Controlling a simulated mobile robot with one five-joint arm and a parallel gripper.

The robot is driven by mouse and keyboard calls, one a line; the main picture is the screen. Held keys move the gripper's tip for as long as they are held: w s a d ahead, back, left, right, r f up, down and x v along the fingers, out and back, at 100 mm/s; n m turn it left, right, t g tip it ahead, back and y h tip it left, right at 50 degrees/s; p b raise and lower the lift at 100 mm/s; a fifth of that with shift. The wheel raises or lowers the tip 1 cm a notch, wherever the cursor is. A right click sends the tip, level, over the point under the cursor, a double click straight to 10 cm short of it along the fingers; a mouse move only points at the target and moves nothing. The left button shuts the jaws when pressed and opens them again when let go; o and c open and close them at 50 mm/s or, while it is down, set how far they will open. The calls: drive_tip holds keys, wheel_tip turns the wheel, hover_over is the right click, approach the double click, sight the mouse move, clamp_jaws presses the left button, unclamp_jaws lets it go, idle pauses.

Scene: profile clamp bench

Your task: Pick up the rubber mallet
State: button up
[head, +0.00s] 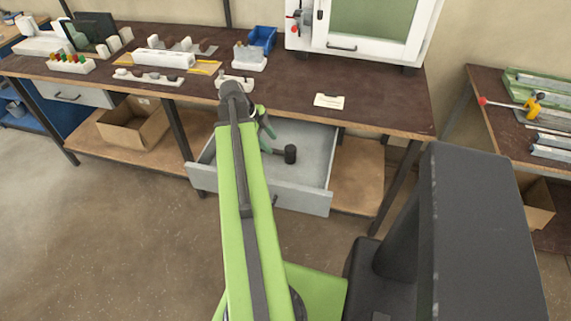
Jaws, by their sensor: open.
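The rubber mallet (290,154) lies in the open grey drawer (313,196) under the workbench. Its black head shows to the right, and its handle runs left toward my gripper. My gripper (268,131) is open, above the left part of the drawer, close to the handle's left end. My arm hides part of the drawer and possibly part of the handle. I cannot tell whether the fingers touch the handle.
The dark bench top (385,112) overhangs the drawer's back. A white card (328,101), a blue bin (262,39) and a white cabinet (365,30) stand or lie on it. A cardboard box (136,124) sits on the lower shelf. Another bench (490,90) is at right.

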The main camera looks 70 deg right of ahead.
sight(278, 151)
drive_tip(key=shift+x, duration=0.8)
drive_tip(key=b+x, duration=0.5)
drive_tip(key=shift+d, duration=0.25)
drive_tip(key=shift+r, duration=0.15)
clamp_jaws()
